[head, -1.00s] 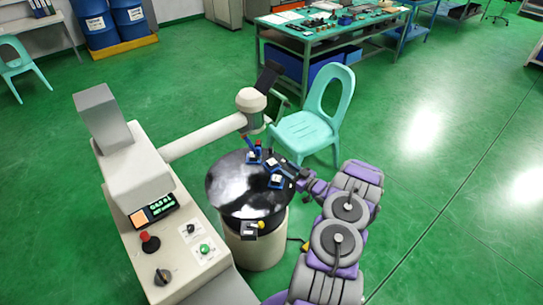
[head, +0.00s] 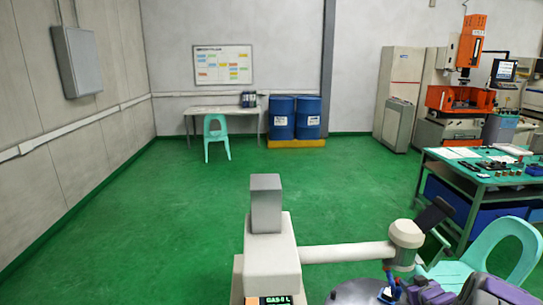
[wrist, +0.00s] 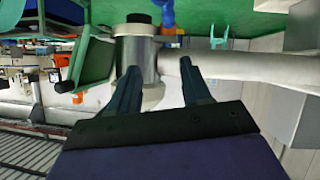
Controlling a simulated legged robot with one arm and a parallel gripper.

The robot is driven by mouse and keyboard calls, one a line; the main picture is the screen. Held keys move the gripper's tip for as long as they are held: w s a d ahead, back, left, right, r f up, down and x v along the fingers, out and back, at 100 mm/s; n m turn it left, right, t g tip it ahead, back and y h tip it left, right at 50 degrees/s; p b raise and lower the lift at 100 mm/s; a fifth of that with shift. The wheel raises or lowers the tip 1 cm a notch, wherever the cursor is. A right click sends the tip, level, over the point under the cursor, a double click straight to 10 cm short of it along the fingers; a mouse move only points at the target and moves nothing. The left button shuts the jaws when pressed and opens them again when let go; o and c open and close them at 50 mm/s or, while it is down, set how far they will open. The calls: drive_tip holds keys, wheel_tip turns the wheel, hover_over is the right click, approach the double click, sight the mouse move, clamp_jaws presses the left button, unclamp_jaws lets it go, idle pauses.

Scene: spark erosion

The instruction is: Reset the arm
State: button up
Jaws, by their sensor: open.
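My purple and grey arm (head: 492,291) shows at the bottom right of the head view, cut off by the lower edge. A metal cylinder with a pale collar (wrist: 137,55) on the machine's arm is behind the left finger. I cannot tell how far it is from the fingertip.
The pale machine (head: 270,245) with its horizontal arm (head: 345,253) stands close in front. Its round dark table (head: 356,292) is mostly cut off. A mint chair (head: 512,245) and workbench (head: 480,172) stand at the right. Green floor (head: 130,220) is free at the left.

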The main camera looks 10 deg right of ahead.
drive_tip(key=s+a+r+m+g+h+b, duration=0.1)
drive_tip(key=s+a+r+g, duration=0.25)
drive_tip(key=a+r, duration=0.4)
drive_tip(key=s+a+r+g, duration=0.3)
drive_tip(key=s+a+r, duration=0.15)
drive_tip(key=a, duration=0.55)
drive_tip(key=s+a+r+g+y, duration=0.1)
drive_tip(key=s+a+g, duration=0.1)
drive_tip(key=s+a, duration=0.6)
drive_tip(key=s+a+g+y+b, duration=0.1)
drive_tip(key=s+a+g, duration=0.2)
drive_tip(key=s+a, duration=0.5)
drive_tip(key=s+a+r+g+y+b, duration=0.1)
drive_tip(key=s+a, duration=0.8)
drive_tip(key=s, duration=1.1)
drive_tip(key=shift+s+r+n+g, duration=0.2)
drive_tip(key=shift+r+n+g, duration=0.15)
drive_tip(key=shift+g, duration=0.5)
drive_tip(key=shift+d, duration=0.1)
